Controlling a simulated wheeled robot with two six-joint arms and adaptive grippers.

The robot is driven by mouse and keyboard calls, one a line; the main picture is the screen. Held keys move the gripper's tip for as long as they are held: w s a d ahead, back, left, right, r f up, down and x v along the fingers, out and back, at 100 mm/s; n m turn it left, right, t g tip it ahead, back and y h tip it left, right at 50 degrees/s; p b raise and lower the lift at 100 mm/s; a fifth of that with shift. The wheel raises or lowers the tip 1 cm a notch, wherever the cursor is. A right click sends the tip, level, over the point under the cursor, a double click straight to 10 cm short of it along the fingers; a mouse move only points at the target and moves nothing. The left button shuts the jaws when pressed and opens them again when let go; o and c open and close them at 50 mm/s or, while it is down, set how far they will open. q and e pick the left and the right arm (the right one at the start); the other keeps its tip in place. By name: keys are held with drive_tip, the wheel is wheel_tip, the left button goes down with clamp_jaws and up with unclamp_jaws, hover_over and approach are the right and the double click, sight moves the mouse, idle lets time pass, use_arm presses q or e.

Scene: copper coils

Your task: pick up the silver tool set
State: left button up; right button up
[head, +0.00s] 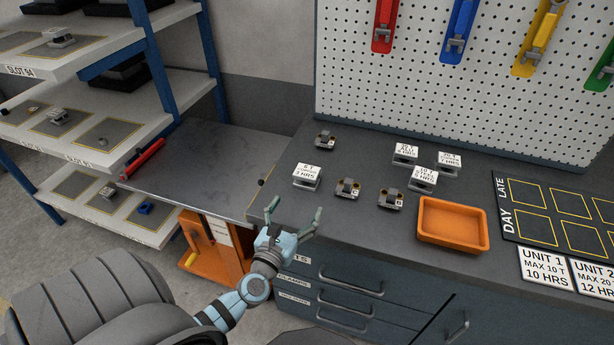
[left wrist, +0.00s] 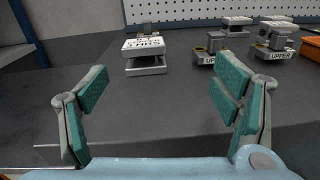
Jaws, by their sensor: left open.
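Several small silver-grey tool sets sit on the dark bench top, and I cannot tell which is the one named. One tool set (head: 325,138) is at the back, another (head: 347,188) is in the middle and a third (head: 391,198) is right of it. Two with "UPPER" labels show in the left wrist view, one nearer the middle (left wrist: 212,52) and one at right (left wrist: 272,42). My left gripper (head: 295,213) is open and empty at the bench's front left edge, short of the tool sets. Its spread fingers also show in the left wrist view (left wrist: 160,85). My right gripper is not in view.
Several silver blocks bear white cards; the nearest (head: 306,178) is just beyond my left gripper and shows between its fingers (left wrist: 145,50). An orange tray (head: 453,240) stands right of the tool sets. A pegboard (head: 450,80) rises behind. A shelf rack (head: 80,145) is at left.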

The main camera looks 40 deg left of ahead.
sight(303, 178)
use_arm(q)
drive_tip(key=shift+w+a+n+y, duration=0.2)
drive_tip(key=shift+w+a+n, duration=0.1)
drive_tip(key=shift+a, duration=0.15)
drive_tip(key=shift+w+a+n+y, duration=0.2)
drive_tip(key=shift+a+n, duration=0.1)
drive_tip(key=shift+a, duration=0.15)
drive_tip(key=x, duration=0.7)
drive_tip(key=shift+w+a+f, duration=0.2)
drive_tip(key=shift+w+f, duration=0.05)
drive_tip(key=shift+w, duration=0.15)
drive_tip(key=b+x, duration=0.1)
drive_tip(key=x, duration=0.1)
drive_tip(key=b+x, duration=0.1)
drive_tip(key=x, duration=0.2)
drive_tip(key=shift+a+f, duration=0.25)
drive_tip(key=shift+a, duration=0.15)
drive_tip(key=shift+s+r, duration=0.1)
drive_tip(key=shift+r, duration=0.05)
drive_tip(key=c, duration=1.7)
